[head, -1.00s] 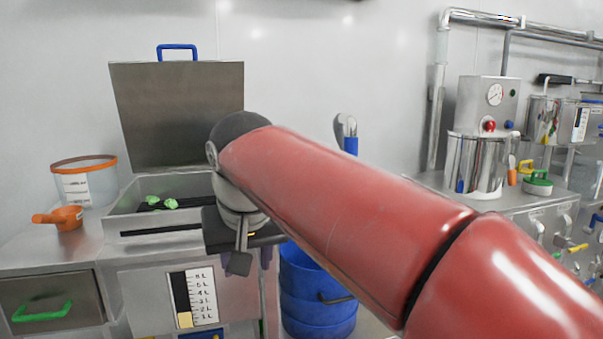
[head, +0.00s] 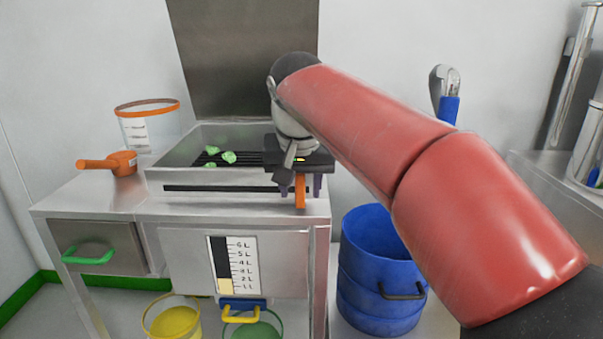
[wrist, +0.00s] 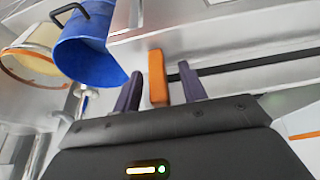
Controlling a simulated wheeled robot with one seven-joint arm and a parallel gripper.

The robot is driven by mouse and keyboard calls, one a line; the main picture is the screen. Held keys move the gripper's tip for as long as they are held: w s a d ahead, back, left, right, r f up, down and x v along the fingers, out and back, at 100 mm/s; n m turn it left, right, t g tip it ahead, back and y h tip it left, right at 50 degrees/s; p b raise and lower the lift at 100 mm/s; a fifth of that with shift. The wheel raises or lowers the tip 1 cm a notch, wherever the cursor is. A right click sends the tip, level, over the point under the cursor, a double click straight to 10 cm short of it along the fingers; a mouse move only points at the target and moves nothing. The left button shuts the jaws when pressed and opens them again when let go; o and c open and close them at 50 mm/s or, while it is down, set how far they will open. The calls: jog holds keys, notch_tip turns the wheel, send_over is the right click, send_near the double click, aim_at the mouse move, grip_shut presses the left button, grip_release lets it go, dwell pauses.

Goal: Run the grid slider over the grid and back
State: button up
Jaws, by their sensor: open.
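The open steel box (head: 182,176) on the bench has a dark grid (head: 205,161) inside with several pale green lumps (head: 229,156) on it. A dark slot runs along its front wall. The orange slider handle (head: 300,197) stands at the slot's right end. My gripper (head: 300,184) is at this end of the box, open. In the wrist view its two purple fingers (wrist: 160,78) stand one on each side of the orange handle (wrist: 157,76), with a visible gap on at least the left side. Whether either finger touches it cannot be told.
The raised lid (head: 245,60) stands behind the box. An orange scoop (head: 110,163) and an orange-rimmed clear tub (head: 148,126) are at left. A blue bin (head: 377,270) stands right of the bench. Yellow (head: 174,322) and green (head: 252,330) buckets are below.

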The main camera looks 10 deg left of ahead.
aim_at(228, 201)
jog(key=shift+x, duration=0.75)
grip_shut()
jog(key=shift+s+a+r+p, duration=0.1)
jog(key=shift+s+a+p, duration=0.1)
jog(key=shift+a+p, duration=0.45)
jog(key=shift+s+a+f+p, duration=0.1)
jog(key=shift+s+a+p, duration=0.1)
jog(key=shift+a, duration=0.85)
jog(key=shift+s+a+r+p, duration=0.1)
jog(key=shift+s+a+p, duration=0.1)
jog(key=shift+a+p, duration=0.45)
jog(key=shift+s+a, duration=0.35)
jog(key=shift+a, duration=1.15)
jog(key=shift+s+a, duration=0.35)
jog(key=shift+a, duration=1.15)
jog(key=shift+s+a, duration=0.3)
jog(key=shift+a, duration=1.2)
